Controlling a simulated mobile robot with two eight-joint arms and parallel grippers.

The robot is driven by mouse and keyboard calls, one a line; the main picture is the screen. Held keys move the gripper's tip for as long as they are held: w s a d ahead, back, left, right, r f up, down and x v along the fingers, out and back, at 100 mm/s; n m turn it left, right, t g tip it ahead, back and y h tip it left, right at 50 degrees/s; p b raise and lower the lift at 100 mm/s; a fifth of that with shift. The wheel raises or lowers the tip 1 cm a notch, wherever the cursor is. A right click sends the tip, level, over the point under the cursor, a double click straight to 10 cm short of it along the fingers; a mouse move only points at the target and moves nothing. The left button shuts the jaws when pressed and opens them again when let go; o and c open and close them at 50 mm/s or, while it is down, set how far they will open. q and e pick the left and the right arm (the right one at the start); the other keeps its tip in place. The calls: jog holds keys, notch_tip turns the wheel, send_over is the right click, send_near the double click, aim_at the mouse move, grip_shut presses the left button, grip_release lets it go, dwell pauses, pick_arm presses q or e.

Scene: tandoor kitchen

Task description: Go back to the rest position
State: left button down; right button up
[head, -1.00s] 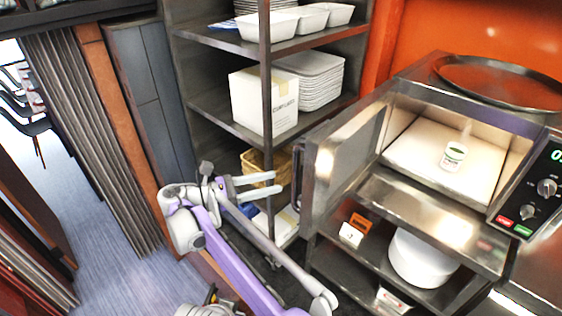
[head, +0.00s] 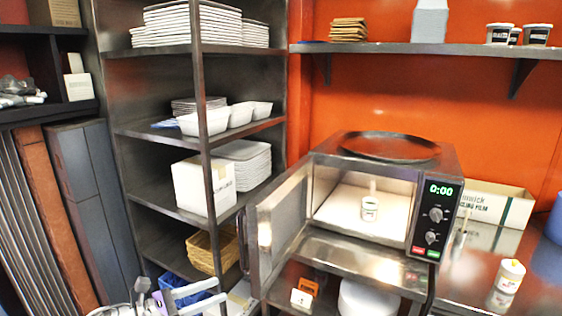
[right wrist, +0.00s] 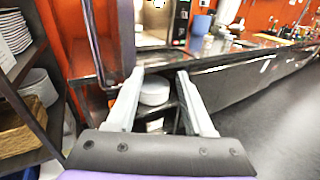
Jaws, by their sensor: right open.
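My right gripper (head: 221,290) shows at the bottom edge of the head view, left of the open microwave door. In the right wrist view its two pale fingers (right wrist: 160,73) are spread apart with nothing between them. Something thin and pale sticks up from the tub. My left gripper is not in view.
The microwave door (head: 277,232) stands open toward the left. A metal shelf unit (head: 150,130) with trays, a white box (head: 203,185) and a wicker basket (head: 205,252) stands at left. A white bottle (head: 511,275) stands on the counter at right. The right wrist view shows open floor (right wrist: 275,125).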

jog(key=w+d+m+g+y, duration=0.2)
jog(key=w+d, duration=0.2)
jog(key=d, duration=0.7)
jog(key=s+d+f+m+g+y+p, duration=0.1)
jog(key=s+d+f+m+g+y, duration=0.15)
jog(key=d, duration=0.55)
jog(key=s+d+f+m+g+y+p, duration=0.1)
jog(key=s+d+m+y, duration=0.2)
jog(key=d, duration=0.4)
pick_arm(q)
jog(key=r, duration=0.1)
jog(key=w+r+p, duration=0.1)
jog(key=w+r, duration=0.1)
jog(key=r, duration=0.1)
pick_arm(e)
jog(key=s+d+f+m+y, duration=0.2)
jog(key=s+f+m, duration=0.1)
jog(key=s+m, duration=0.2)
jog(key=s+d+f+m+t+y, duration=0.1)
jog(key=s+d+f+m+y, duration=0.2)
jog(key=s+m, duration=0.3)
jog(key=s+d+f+m+y, duration=0.2)
jog(key=s+d+f+m, duration=0.1)
jog(key=s, duration=0.9)
jog(key=f+m, duration=0.1)
jog(key=m, duration=0.1)
jog(key=shift+m, duration=0.35)
